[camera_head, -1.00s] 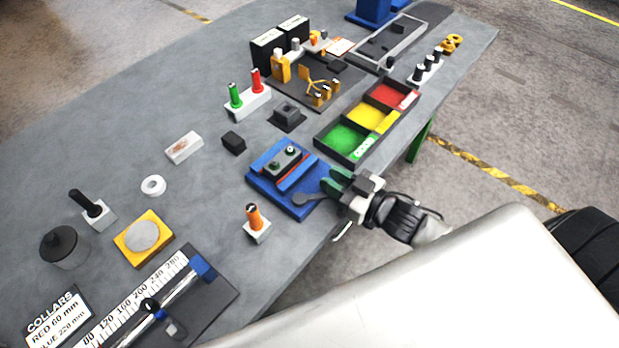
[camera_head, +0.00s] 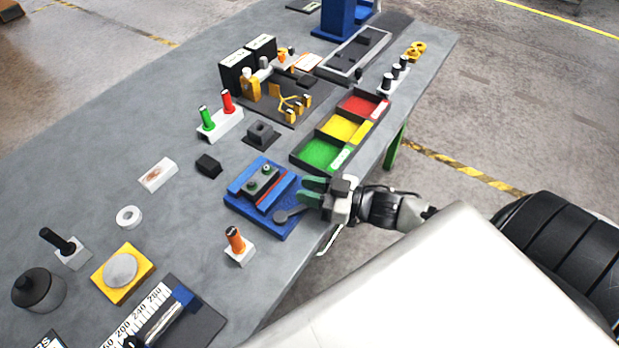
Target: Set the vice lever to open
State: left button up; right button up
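The blue vice (camera_head: 234,202) sits on the grey bench near its front edge. A grey casting with two green-topped studs (camera_head: 262,180) sits between its jaws. The vice lever (camera_head: 282,217) is a dark grey arm with a round end, low at the vice's front right corner. My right gripper (camera_head: 312,192) has green fingers, with a gap between them. It is just right of the vice, above and beside the lever. I cannot tell whether a finger touches the lever, and part of the lever's right end is hidden. My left gripper is not in view.
An orange-handled tool in a white block (camera_head: 237,243) stands in front of the vice. Green, yellow and red bins (camera_head: 296,158) lie behind my gripper. A small black block (camera_head: 208,166) and a dark socket block (camera_head: 262,134) stand behind the vice.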

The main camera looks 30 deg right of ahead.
jog(key=o, duration=0.4)
jog(key=shift+c, duration=0.2)
jog(key=shift+s, duration=0.1)
jog(key=b+v, duration=0.1)
jog(key=v, duration=0.9)
jog(key=shift+s+d, duration=0.2)
jog(key=shift+d, duration=0.05)
